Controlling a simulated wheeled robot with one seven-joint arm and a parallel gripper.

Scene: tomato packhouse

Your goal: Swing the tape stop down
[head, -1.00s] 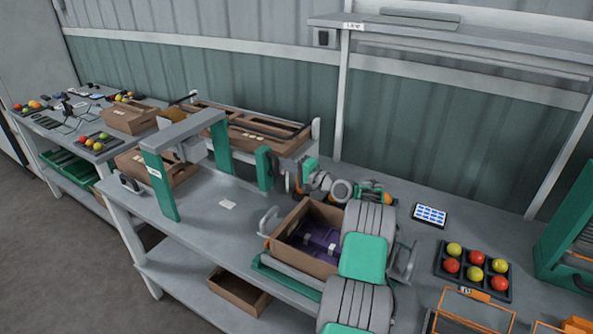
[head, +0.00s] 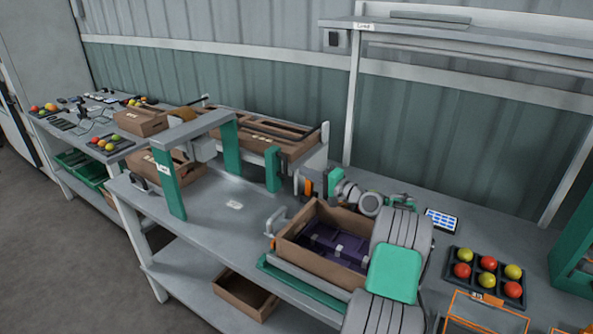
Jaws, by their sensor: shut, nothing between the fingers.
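My gripper (head: 306,186) is shut and empty at the far side of the bench, just right of a short green post (head: 272,169). It is small in view, partly hidden by my own wrist. An orange piece shows at the fingers; I cannot tell whether it is part of the gripper or of the bench fitting. A green-legged taping arch (head: 207,131) stands to the left with a tan roll (head: 183,115) on it. I cannot clearly pick out the tape stop or tell its angle; any contact with my gripper is unclear.
An open brown carton (head: 297,250) with a dark purple insert sits in front of my gripper, beside my arm. Brown cartons (head: 262,131) stand behind the arch. A tomato tray (head: 460,285) and a phone-like tablet (head: 441,220) lie right. The bench between arch and carton is mostly clear.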

